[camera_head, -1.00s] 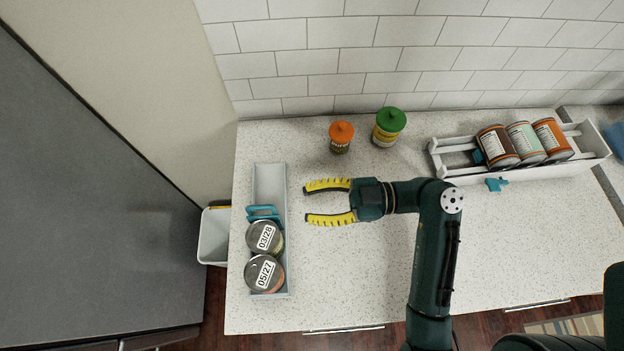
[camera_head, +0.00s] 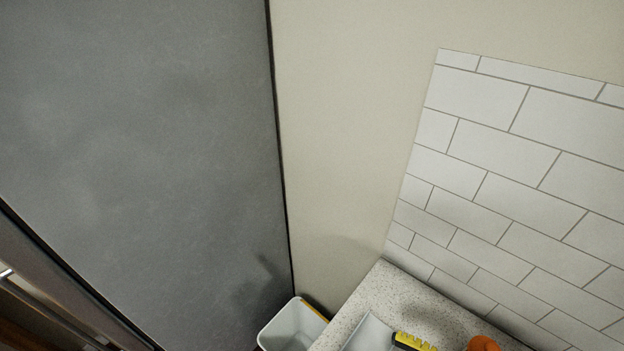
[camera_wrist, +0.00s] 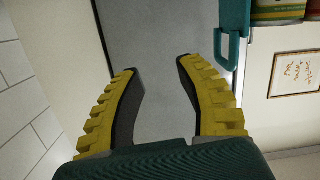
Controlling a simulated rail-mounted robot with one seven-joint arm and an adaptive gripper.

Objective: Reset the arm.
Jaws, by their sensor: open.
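My gripper (camera_wrist: 157,66) is open in the wrist view. Its two yellow ridged fingers are spread apart, with nothing between them but a grey surface behind. The rest of my arm is out of that view. A teal handle-shaped piece (camera_wrist: 232,45) shows at the top right of the wrist view, near the right finger, with part of a can (camera_wrist: 280,10) beyond it. I cannot tell their distance from the finger.
An orange-lidded jar (camera_head: 483,344) shows at the bottom edge of the head view, on the speckled counter (camera_head: 385,292). A white bin (camera_head: 290,327) stands left of the counter. A large grey appliance (camera_head: 140,160) fills the left. A tiled wall (camera_head: 500,170) rises behind the counter.

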